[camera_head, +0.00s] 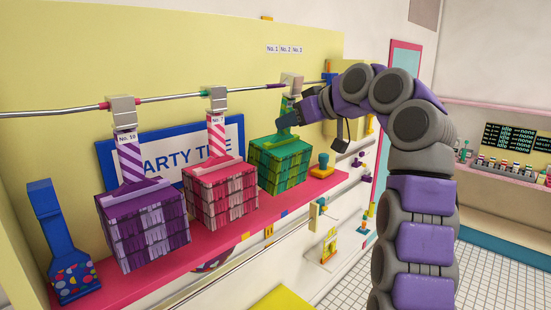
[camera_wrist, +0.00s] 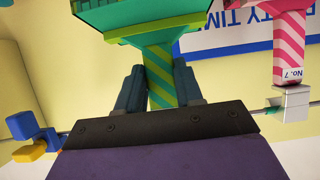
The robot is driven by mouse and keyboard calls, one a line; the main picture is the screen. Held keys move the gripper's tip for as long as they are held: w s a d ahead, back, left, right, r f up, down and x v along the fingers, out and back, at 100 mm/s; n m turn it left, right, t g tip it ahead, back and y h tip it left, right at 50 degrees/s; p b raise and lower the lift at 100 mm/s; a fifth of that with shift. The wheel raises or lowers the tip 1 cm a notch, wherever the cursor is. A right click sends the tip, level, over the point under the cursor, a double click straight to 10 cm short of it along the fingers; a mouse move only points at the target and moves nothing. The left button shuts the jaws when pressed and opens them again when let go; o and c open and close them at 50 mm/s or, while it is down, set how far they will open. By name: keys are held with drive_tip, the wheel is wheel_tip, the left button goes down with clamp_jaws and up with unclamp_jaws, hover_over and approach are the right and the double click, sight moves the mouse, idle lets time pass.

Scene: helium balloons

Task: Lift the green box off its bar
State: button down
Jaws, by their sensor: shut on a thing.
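The green box (camera_head: 278,165) with a green-and-yellow striped neck hangs at the right end of the metal bar (camera_head: 160,97), from a pale clip (camera_head: 291,84) on it. My gripper (camera_head: 289,119) reaches in from the right at the neck, above the box. In the wrist view, the dark fingers of my gripper (camera_wrist: 159,82) stand on both sides of the striped neck (camera_wrist: 160,68) and are shut on it. The box's green body (camera_wrist: 145,20) shows at the top of that view. The clip is hidden there behind my gripper.
A pink striped box (camera_head: 221,193) and a purple box (camera_head: 145,224) hang to the left, close by. A pink shelf (camera_head: 250,212) runs below the boxes. A blue-framed sign (camera_head: 165,150) is behind them.

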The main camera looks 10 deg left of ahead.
drive_tip(key=s+d+b, duration=0.1)
drive_tip(key=d, duration=0.1)
drive_tip(key=s+d+b, duration=0.1)
drive_tip(key=s, duration=0.1)
drive_tip(key=shift+d, duration=0.4)
